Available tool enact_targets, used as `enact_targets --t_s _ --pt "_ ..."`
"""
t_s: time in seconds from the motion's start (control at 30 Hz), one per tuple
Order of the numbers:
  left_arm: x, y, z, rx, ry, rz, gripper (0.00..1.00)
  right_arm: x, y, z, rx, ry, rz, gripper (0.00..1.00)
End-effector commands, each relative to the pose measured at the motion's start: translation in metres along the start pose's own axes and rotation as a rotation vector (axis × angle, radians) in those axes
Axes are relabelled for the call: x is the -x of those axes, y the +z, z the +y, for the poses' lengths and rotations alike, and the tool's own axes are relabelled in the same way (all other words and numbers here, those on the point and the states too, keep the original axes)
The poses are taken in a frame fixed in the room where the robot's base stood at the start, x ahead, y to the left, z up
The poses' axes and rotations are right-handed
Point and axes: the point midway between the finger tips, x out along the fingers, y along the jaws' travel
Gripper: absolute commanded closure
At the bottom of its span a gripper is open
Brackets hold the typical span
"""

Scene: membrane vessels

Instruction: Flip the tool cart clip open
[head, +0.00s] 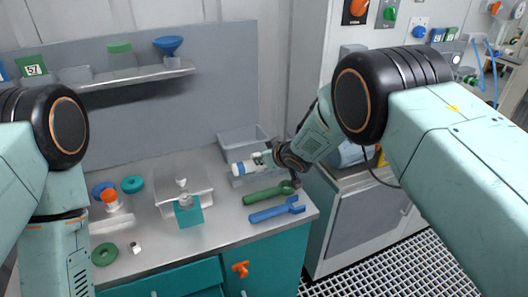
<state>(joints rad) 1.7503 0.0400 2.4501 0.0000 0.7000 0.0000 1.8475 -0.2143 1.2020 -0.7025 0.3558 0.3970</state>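An orange clip (240,268) sits on the front of the teal tool cart (282,248), just below the grey worktop. It looks like a small T-shaped latch; its exact position is too small to tell. My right gripper (268,158) is above the worktop's right back part, well above and behind the clip. A white cylinder with a blue end (242,168) is at its fingertips; I cannot tell whether it is gripped or only behind them. My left arm reaches down at the left edge, and its gripper is out of the picture.
A grey bin (243,140) stands behind. A teal block (189,213), a green ring (104,254) and other small parts lie left. Grated floor (385,270) is open at right.

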Motion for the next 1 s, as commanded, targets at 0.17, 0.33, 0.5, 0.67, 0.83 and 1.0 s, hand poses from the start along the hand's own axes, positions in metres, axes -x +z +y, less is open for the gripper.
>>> enact_targets --t_s 0.17,0.33,0.5,0.67,0.83,1.0 --pt "0.009 0.0 0.0 0.0 0.0 0.0 0.78 0.0 -0.023 0.006 0.002 0.004 0.029 1.0" --pt "0.015 0.0 0.0 0.0 0.0 0.0 0.78 -0.002 -0.031 0.009 0.001 0.004 0.032 1.0" --pt "0.018 0.0 0.0 0.0 0.0 0.0 0.78 -0.003 -0.035 0.01 0.001 0.005 0.033 1.0" --pt "0.019 0.0 0.0 0.0 0.0 0.0 0.78 -0.004 -0.037 0.011 0.001 0.005 0.034 1.0" --pt "0.019 0.0 0.0 0.0 0.0 0.0 0.78 -0.004 -0.038 0.012 0.001 0.006 0.035 1.0" --pt "0.019 0.0 0.0 0.0 0.0 0.0 0.78 -0.004 -0.038 0.012 0.0 0.006 0.035 1.0"
